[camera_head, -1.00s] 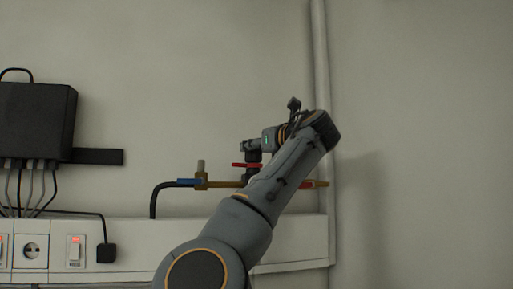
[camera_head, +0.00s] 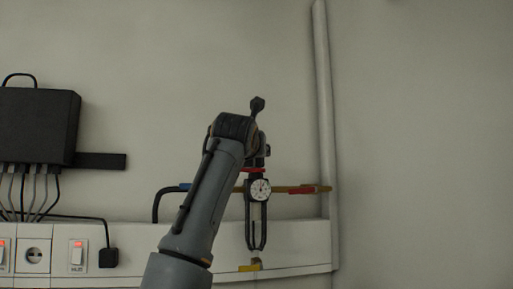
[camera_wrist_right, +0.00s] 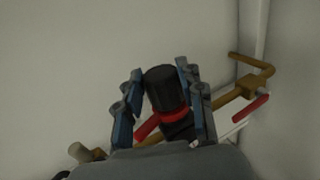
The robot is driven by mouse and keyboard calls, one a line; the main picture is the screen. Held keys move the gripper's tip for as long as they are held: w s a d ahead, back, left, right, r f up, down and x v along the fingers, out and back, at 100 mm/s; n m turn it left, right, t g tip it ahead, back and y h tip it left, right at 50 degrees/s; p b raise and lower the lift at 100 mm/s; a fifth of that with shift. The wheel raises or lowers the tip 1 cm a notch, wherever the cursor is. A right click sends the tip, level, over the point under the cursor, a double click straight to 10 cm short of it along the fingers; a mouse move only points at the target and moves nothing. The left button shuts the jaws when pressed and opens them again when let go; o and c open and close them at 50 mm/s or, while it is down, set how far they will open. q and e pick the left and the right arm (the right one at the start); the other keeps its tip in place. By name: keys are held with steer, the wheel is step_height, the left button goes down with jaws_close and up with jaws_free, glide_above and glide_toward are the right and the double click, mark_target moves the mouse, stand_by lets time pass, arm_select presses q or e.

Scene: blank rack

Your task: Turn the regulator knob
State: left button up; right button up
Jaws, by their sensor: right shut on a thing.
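The regulator shows in the head view, with a white round gauge (camera_head: 260,189) and a clear bowl in a dark cage below it. A red ring (camera_head: 252,170) sits above the gauge. In the right wrist view, the black regulator knob (camera_wrist_right: 166,88) stands above the red ring (camera_wrist_right: 158,123). My right gripper (camera_wrist_right: 160,75) has its fingers on both sides of the knob and is shut on it. My left gripper is not in view.
A brass pipe (camera_head: 285,189) runs from the regulator to a red-handled valve (camera_head: 303,190) near a vertical wall pipe (camera_head: 326,120). A white trunking rail (camera_head: 295,240) with a socket and switches runs below. A black box (camera_head: 38,125) hangs left. The upper wall is clear.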

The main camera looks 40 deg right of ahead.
steer(key=m+g+h, duration=0.1)
steer(key=g+p, duration=0.1)
steer(key=shift+w+a+r+m+g+h, duration=0.2)
steer(key=shift+r+m+g+h, duration=0.1)
steer(key=shift+m+h, duration=0.1)
steer(key=m+g+h+p, duration=0.1)
steer(key=g, duration=0.1)
steer(key=shift+w+m+g, duration=0.1)
steer(key=shift+m+g, duration=0.2)
steer(key=shift+m, duration=0.1)
steer(key=shift+w+f+m+g+h+p, duration=0.1)
steer(key=shift+m+g+h+p, duration=0.15)
steer(key=shift+m+g, duration=0.85)
steer(key=shift+w+f+m+g+h+p, duration=0.1)
steer(key=shift+m+g+h, duration=0.45)
steer(key=shift+g, duration=0.95)
steer(key=shift+m+g, duration=0.45)
steer(key=shift+g, duration=0.05)
steer(key=o, duration=1.2)
steer(key=shift+f, duration=0.1)
